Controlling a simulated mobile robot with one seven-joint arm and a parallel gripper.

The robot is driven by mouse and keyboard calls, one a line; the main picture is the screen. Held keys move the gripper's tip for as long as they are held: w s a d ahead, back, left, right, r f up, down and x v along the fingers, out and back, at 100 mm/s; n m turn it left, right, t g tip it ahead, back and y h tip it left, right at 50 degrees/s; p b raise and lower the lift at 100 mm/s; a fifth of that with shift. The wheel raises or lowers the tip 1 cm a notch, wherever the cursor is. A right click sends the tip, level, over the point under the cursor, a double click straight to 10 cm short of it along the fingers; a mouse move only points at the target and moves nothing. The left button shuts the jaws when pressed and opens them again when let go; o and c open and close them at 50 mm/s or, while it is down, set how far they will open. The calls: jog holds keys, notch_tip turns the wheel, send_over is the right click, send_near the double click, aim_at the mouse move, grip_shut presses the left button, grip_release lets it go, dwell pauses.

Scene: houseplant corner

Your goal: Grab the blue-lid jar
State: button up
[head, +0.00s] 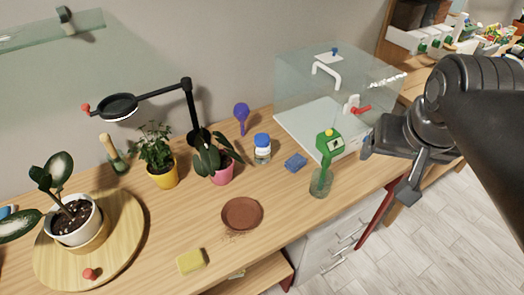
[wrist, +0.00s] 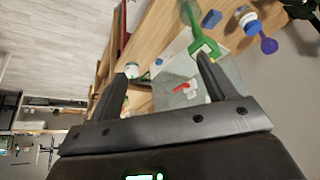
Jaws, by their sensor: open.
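The blue-lid jar (head: 262,149) stands upright on the wooden bench, a clear jar with a pale label and a blue lid. It also shows in the wrist view (wrist: 250,23) near the top right. My gripper (head: 388,172) is at the right of the head view, in front of the clear glass case and well to the right of the jar. In the wrist view my gripper (wrist: 165,70) has its two fingers wide apart with nothing held between them. The jar is apart from the fingers.
A green tool in a glass (head: 321,182) and a blue sponge (head: 296,161) stand between jar and gripper. A pink-potted plant (head: 221,174) and purple watering globe (head: 241,116) are left of the jar. The clear case (head: 295,95) is behind. A brown saucer (head: 242,213) lies in front.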

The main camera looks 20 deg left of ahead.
jog(key=w+a+r+n, duration=0.1)
jog(key=w+a+r, duration=0.1)
jog(key=w+a, duration=1)
jog(key=g, duration=0.1)
send_over(262, 147)
jog(key=s, duration=0.2)
notch_tip(262, 147, down, 4)
jog(key=shift+n, duration=0.3)
jog(key=f, duration=0.6)
jog(key=w+f, duration=0.1)
jog(key=f, duration=1.3)
jog(key=shift+w+a+f, duration=0.1)
jog(key=shift+w+a, duration=0.2)
jog(key=shift+w, duration=0.05)
jog(key=shift+x, duration=2.95)
jog(key=shift+w, duration=0.1)
jog(key=c, duration=1.2)
